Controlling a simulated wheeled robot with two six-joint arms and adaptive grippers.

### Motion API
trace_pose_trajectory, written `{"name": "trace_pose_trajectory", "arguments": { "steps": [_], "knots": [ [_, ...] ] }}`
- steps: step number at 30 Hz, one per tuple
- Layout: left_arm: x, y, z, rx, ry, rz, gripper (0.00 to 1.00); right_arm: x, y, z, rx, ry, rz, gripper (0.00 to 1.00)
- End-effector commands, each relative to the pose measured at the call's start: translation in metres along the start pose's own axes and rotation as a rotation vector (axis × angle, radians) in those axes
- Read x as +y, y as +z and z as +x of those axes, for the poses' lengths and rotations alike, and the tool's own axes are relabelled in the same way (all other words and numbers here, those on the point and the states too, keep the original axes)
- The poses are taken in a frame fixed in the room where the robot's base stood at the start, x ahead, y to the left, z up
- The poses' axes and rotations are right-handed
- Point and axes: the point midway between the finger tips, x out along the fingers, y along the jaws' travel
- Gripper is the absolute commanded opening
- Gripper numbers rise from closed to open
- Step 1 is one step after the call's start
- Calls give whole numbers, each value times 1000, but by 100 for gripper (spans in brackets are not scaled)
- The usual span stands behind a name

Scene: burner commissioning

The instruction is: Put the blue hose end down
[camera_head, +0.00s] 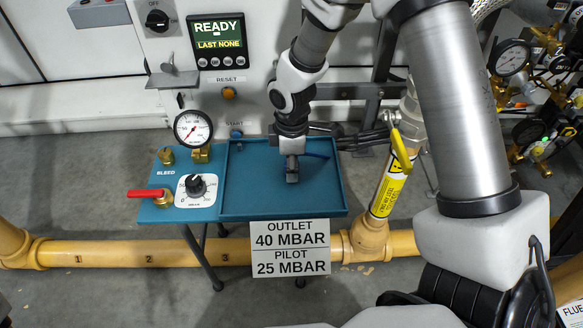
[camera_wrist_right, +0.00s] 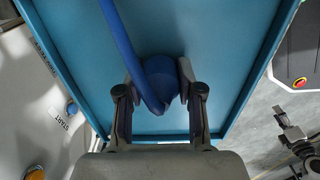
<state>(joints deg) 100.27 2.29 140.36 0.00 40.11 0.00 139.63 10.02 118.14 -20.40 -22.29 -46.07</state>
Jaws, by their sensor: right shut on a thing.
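My right gripper (camera_head: 292,176) points down over the teal tray (camera_head: 235,205). It is shut on the blue hose end (camera_wrist_right: 160,80), which sits between its two fingers (camera_wrist_right: 160,88) in the right wrist view. The blue hose (camera_wrist_right: 122,38) runs up and away from the fingers there. In the head view a short piece of the hose (camera_head: 317,155) shows beside the gripper. Whether the hose end touches the tray floor is hard to tell. My left gripper (camera_wrist_right: 287,122) shows small at the lower right of the wrist view; its opening is unclear.
The tray has a raised rim. Left of it are a pressure gauge (camera_head: 193,127), a black dial (camera_head: 195,186) and a red-handled valve (camera_head: 147,193). A yellow-handled valve (camera_head: 402,150) stands at the right. A yellow pipe (camera_head: 130,254) runs along the floor. The tray's left part is clear.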

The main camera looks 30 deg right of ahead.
Motion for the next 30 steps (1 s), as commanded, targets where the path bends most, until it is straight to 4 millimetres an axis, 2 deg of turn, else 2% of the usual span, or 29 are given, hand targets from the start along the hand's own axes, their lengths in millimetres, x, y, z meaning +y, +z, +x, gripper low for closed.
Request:
{"name": "trace_pose_trajectory", "arguments": {
  "steps": [5, 6, 8, 19, 23, 30],
  "knots": [
    [0, 0, -1, 0, 0, 0, 61, 0, 0, 2, -1, -1, 0, 0],
    [0, 0, -1, 0, 0, 0, 61, 0, 0, 2, 0, 0, 0, 43],
    [0, 0, -1, 0, 0, 0, 61, 0, 0, 2, 0, 0, 0, 61],
    [0, 0, -2, 0, 0, 0, 61, 0, 0, -3, 1, 1, 0, 61],
    [0, 0, -19, 0, 0, 0, 61, 1, 0, -30, 1, 3, 0, 61],
    [0, 0, -52, 0, 0, 0, 61, 1, 0, -93, 1, 3, 1, 61]
  ]
}}
